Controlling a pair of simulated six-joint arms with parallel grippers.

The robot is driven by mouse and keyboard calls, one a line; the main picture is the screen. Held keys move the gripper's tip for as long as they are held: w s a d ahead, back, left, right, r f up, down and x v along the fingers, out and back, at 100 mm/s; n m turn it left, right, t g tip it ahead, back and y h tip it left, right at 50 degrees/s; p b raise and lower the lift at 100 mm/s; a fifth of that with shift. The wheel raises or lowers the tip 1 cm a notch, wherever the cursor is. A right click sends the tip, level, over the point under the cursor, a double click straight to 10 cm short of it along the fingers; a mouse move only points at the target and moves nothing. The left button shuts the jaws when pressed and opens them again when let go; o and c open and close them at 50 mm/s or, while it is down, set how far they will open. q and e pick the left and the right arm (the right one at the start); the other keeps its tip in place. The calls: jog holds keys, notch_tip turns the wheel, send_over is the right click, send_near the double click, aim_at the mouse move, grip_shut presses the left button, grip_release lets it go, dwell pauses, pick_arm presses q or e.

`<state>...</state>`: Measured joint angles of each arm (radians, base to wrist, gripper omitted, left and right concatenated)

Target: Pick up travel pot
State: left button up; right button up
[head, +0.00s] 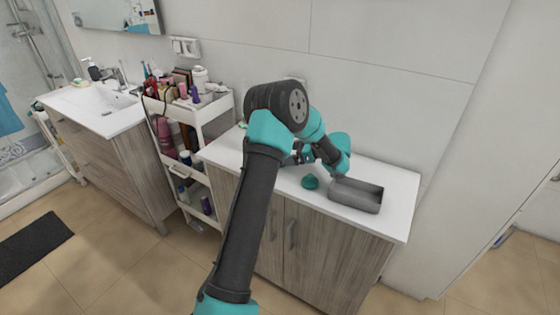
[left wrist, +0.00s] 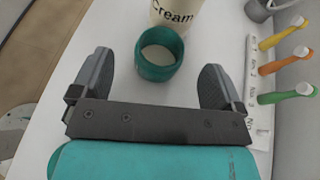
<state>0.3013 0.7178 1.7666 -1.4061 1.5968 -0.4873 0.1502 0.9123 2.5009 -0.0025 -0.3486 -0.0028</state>
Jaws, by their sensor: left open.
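A small round teal pot (left wrist: 160,72), apparently the travel pot, stands on the white counter in the left wrist view. Its open top shows a pale inside. My left gripper (left wrist: 157,80) is open, with one finger on each side of the pot and a gap on both sides. In the head view my left gripper (head: 297,157) is low over the counter, partly hidden by my arm. A small teal object (head: 310,182) shows there beside the grey tray; I cannot tell whether it is the same pot. My right gripper is not in view.
A cream jar (left wrist: 178,12) stands just beyond the pot. Toothbrushes (left wrist: 285,62) lie on a white holder to the right, near a grey cup (left wrist: 262,8). The grey tray (head: 362,206) is on the counter's right part. A loaded cart (head: 190,110) stands left of the counter.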

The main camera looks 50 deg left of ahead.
pick_arm(q)
jog(key=shift+x, duration=2.6)
jog(key=shift+c, duration=0.2)
jog(key=shift+w+r, duration=0.1)
jog(key=c, duration=1)
